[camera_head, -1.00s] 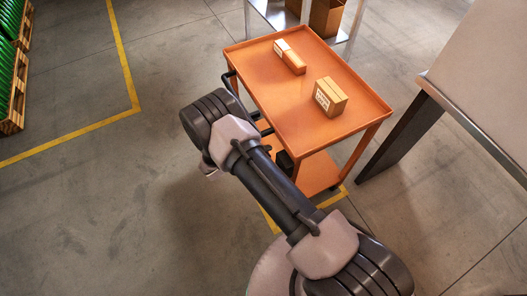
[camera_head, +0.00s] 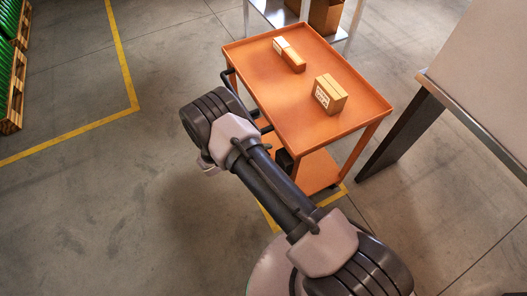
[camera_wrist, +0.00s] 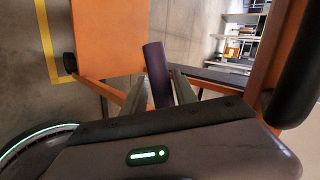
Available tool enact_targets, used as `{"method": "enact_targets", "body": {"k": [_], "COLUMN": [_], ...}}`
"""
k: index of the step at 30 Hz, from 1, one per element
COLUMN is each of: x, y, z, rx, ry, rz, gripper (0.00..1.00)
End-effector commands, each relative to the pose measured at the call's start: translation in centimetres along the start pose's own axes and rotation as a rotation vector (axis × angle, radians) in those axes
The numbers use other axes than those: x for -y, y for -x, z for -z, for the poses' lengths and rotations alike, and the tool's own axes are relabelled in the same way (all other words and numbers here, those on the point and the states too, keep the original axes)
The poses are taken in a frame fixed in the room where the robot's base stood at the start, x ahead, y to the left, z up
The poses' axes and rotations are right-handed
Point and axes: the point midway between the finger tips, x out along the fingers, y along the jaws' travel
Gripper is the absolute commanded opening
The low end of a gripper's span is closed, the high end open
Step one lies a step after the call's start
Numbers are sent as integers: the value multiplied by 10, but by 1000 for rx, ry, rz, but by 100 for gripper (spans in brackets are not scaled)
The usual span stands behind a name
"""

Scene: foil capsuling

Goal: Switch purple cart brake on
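The orange cart (camera_head: 320,122) stands beyond my arm in the head view, with dark handles on its left side. Orange cart parts (camera_wrist: 110,35) also fill the upper left of the wrist view. A dark purple bar (camera_wrist: 156,72), which looks like the brake lever, rises in the middle of the wrist view, slightly tilted. My gripper (camera_wrist: 160,80) has its two grey fingers apart, one on each side of the bar. Whether either finger touches it is unclear. In the head view my wrist hides most of the gripper, and the purple bar is not visible.
Two cardboard boxes (camera_head: 330,94) (camera_head: 289,55) lie on the cart's top. A grey table (camera_head: 480,80) stands at the right, and a metal shelf (camera_head: 280,15) behind. Green crates on a pallet (camera_head: 12,110) are at far left. Floor left of the cart is clear.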

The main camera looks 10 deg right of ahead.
Motion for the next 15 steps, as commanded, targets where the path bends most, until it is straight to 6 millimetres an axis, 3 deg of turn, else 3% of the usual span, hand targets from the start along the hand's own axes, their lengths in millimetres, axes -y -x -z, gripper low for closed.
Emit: {"method": "enact_targets", "body": {"k": [7,15], "x": [2,4], "y": [14,81], "z": [-1,-1], "rx": [2,4], "ry": [0,0], "rz": [1,1], "gripper": [34,34]}}
